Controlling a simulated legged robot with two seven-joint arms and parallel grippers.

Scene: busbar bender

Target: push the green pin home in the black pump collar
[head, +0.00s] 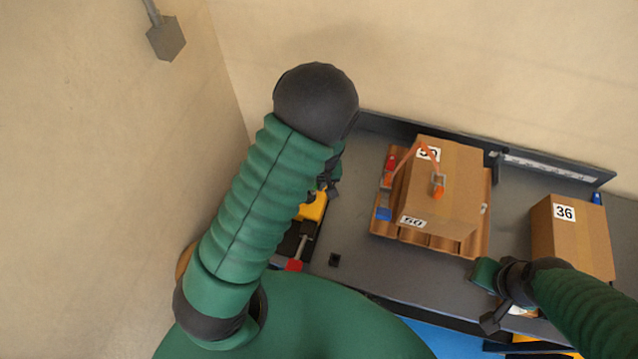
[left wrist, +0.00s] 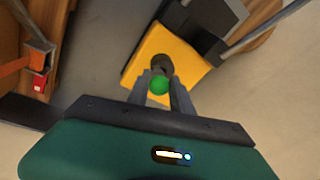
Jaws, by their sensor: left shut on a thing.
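The green pin (left wrist: 159,86) shows as a round green head between the fingers of my left gripper (left wrist: 160,78) in the left wrist view. The gripper is shut on it. A dark, round part, apparently the black pump collar (left wrist: 162,64), sits just beyond the pin on a yellow block (left wrist: 150,50). How deep the pin sits in it is hidden. In the head view my left arm covers the pin and collar; part of the yellow block (head: 314,207) shows beside it. My right gripper (head: 490,298) is low at the right, near a carton; its fingers are unclear.
A carton marked 50 (head: 445,185) stands on a brown pallet (head: 383,247) mid-bench, with an orange strap over it. A carton marked 36 (head: 580,240) stands at the right. A small black block (head: 334,260) lies near the front. The grey bench (head: 350,225) between is mostly clear.

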